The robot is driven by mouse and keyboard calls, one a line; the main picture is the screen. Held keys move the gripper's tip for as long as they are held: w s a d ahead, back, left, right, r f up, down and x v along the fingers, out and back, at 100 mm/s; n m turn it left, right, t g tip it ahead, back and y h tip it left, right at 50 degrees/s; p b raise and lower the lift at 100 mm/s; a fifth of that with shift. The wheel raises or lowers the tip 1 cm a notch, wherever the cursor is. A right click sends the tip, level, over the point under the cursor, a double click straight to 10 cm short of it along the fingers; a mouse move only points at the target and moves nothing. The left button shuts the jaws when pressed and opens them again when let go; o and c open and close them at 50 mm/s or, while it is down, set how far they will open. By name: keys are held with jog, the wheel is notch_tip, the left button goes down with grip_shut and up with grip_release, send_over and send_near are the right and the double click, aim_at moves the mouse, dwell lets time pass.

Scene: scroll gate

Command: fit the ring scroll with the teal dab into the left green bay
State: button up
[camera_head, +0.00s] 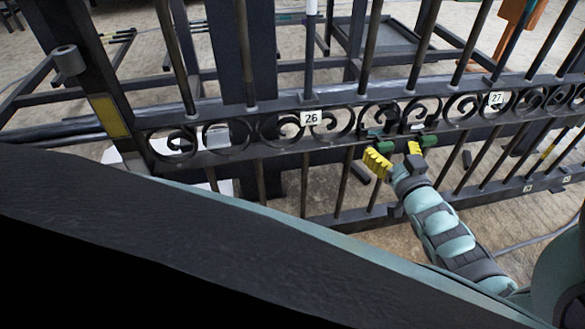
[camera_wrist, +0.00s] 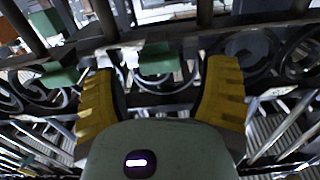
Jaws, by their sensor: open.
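Two green blocks sit along the scroll row of the dark gate (camera_head: 345,142), right of the label 26: a left green block (camera_head: 374,147) and a right green block (camera_head: 428,141). Both also show in the wrist view, one at left (camera_wrist: 60,77) and one between my fingers (camera_wrist: 155,60). Dark curled scrolls (camera_head: 378,117) show just above them. I cannot make out a teal dab on any ring scroll. My gripper (camera_head: 396,156), with yellow fingers, is open just in front of the green blocks. In the wrist view its fingers (camera_wrist: 160,80) are apart; I see nothing gripped.
Labels 26 (camera_head: 311,118) and 27 (camera_head: 497,98) mark the upper rail. Vertical bars run above and below the scroll row, close to my gripper. A dark post with a yellow plate (camera_head: 109,116) stands at left. The floor in front of the gate looks mostly clear.

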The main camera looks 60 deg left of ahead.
aim_at(387, 147)
jog(key=shift+b+x, duration=0.3)
jog(key=shift+x, duration=0.85)
grip_shut()
jog(key=p+v, duration=0.2)
jog(key=v, duration=0.3)
jog(key=shift+s+d+r, duration=0.1)
jog(key=shift+s+d, duration=0.05)
jog(key=shift+d, duration=0.2)
jog(key=shift+a, duration=0.15)
grip_release()
